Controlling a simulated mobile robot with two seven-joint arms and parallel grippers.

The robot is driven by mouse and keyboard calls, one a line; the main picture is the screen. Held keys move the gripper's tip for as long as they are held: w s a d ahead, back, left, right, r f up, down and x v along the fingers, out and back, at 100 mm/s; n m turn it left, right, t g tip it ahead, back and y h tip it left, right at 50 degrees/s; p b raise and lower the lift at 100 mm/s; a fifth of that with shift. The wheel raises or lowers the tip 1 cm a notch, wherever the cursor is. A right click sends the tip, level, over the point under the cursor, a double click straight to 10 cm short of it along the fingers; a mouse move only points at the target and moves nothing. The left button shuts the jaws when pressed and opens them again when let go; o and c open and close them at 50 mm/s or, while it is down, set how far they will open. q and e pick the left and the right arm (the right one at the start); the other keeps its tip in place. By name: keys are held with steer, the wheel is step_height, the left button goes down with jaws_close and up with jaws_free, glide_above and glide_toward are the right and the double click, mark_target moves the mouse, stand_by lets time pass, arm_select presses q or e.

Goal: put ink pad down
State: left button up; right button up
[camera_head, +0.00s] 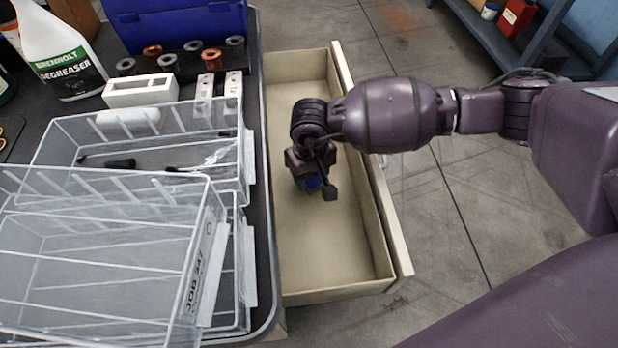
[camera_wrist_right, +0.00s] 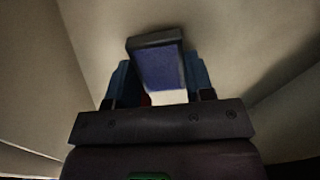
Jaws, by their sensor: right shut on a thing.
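My right gripper (camera_head: 316,185) is inside the open drawer (camera_head: 330,255), pointing down. It is shut on the ink pad, a small dark-rimmed block with a blue face. Only a bit of blue shows below the gripper in the head view; the rest is hidden by the gripper. In the right wrist view the ink pad (camera_wrist_right: 160,66) sits between the two fingers of the gripper (camera_wrist_right: 160,82), with the pale drawer surfaces around it. I cannot tell whether the pad touches the drawer floor. My left gripper is not in view.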

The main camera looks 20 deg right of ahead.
step_height(320, 180, down, 3)
steer(key=shift+r, duration=0.4)
steer(key=shift+f, duration=0.25)
steer(key=o, duration=1)
steer(key=shift+c, duration=0.2)
